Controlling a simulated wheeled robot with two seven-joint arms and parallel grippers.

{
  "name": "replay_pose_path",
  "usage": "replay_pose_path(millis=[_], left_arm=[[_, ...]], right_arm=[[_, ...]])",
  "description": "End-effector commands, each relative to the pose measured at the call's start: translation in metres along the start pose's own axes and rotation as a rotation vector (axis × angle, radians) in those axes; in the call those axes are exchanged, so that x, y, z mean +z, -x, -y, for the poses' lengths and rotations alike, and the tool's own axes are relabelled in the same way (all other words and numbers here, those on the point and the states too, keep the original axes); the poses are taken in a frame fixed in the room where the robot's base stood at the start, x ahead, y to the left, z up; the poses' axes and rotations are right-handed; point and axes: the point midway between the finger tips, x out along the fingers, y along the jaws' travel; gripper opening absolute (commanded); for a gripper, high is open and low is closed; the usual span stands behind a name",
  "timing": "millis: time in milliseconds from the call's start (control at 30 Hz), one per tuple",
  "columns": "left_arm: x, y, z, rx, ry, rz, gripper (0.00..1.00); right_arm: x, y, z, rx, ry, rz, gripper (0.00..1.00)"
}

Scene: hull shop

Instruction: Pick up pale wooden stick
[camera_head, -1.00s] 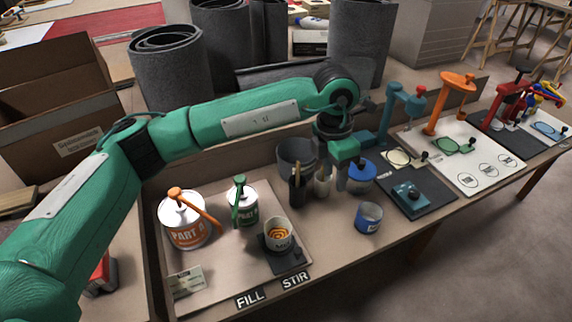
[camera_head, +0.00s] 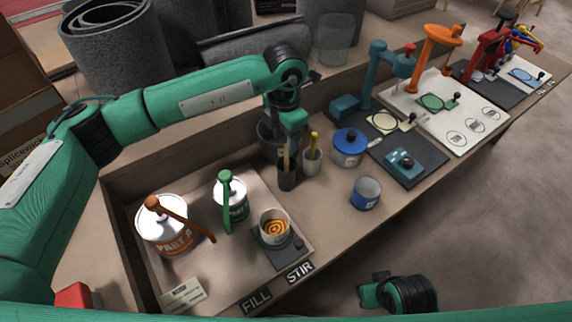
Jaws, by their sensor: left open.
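A wooden stick (camera_head: 286,157) stands upright in a dark cup (camera_head: 287,178) on the bench, left of a whitish cup (camera_head: 311,162) that holds a yellow-handled tool (camera_head: 314,141). The stick's lower part is hidden inside the cup. My left gripper (camera_head: 287,127) reaches in from the left and hangs pointing down just above and behind the stick. It is open, with nothing seen between its fingers, and apart from the stick as far as I can tell. Part of my right arm's end (camera_head: 396,293) shows at the bottom; its jaws cannot be made out.
A PART A can (camera_head: 165,238), a green-handled can (camera_head: 232,203) and a cup with orange swirl (camera_head: 274,229) stand at the left front. A blue-lidded pot (camera_head: 348,148) and blue cup (camera_head: 366,194) are to the right. A dark grey pot (camera_head: 266,138) stands behind.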

Motion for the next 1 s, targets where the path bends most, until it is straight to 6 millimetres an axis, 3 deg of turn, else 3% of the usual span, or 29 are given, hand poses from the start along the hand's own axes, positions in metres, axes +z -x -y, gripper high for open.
replay_pose_path(millis=[233, 500, 733, 767, 967, 1000], left_arm=[[0.000, -0.016, 0.002, -0.001, -0.001, -0.002, 0.42], [0.001, -0.053, 0.005, -0.002, -0.001, 0.000, 0.42], [0.001, -0.057, 0.004, 0.000, -0.001, 0.001, 0.42], [0.001, -0.057, 0.004, 0.000, -0.001, 0.001, 0.40], [0.001, -0.056, 0.004, 0.000, -0.001, 0.001, 0.01], [0.001, -0.056, 0.004, 0.000, -0.001, 0.001, 0.00]], right_arm=[[0.000, 0.000, 0.000, 0.000, 0.000, 0.000, 0.41], [0.002, -0.004, 0.000, 0.000, 0.001, 0.008, 0.41], [0.002, -0.003, 0.000, 0.000, 0.001, 0.007, 0.41], [0.002, -0.003, 0.000, 0.000, 0.001, 0.006, 0.41], [0.001, -0.002, 0.000, 0.000, 0.001, 0.005, 0.41], [0.001, -0.002, 0.000, 0.000, 0.001, 0.005, 0.41]])
